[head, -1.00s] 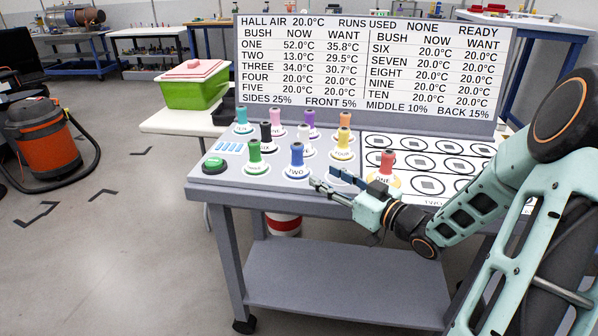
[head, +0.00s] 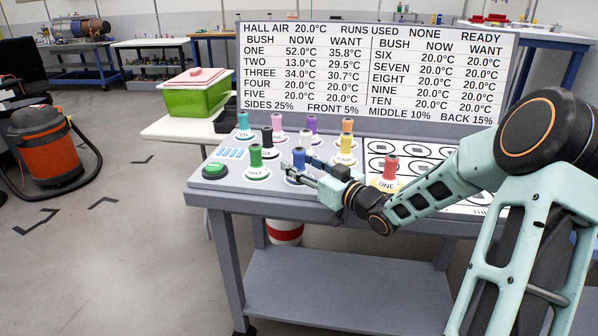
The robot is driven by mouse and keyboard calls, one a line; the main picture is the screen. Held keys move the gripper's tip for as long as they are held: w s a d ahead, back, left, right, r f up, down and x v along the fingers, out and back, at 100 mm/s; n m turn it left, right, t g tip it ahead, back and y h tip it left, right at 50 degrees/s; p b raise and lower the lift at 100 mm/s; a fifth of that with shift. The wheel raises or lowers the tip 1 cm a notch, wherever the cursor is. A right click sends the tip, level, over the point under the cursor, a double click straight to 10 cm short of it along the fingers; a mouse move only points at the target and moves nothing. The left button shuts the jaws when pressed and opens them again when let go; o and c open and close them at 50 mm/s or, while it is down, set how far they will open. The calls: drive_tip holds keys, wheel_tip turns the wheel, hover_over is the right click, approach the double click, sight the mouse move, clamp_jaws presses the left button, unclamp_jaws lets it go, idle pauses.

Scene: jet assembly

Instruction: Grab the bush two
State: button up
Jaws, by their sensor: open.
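My gripper (head: 299,170) is open and level with bush two, coming in from the right. One finger lies along its near side, and the other appears to be on its far side. I cannot tell whether either finger touches it.
The green bush (head: 255,156) stands close on the left, with a black bush (head: 267,136) behind. A green button (head: 214,170) is at the left. The display board (head: 375,75) rises at the back.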

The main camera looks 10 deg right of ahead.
drive_tip(key=shift+w, duration=0.1)
drive_tip(key=shift+c, duration=0.3)
clamp_jaws()
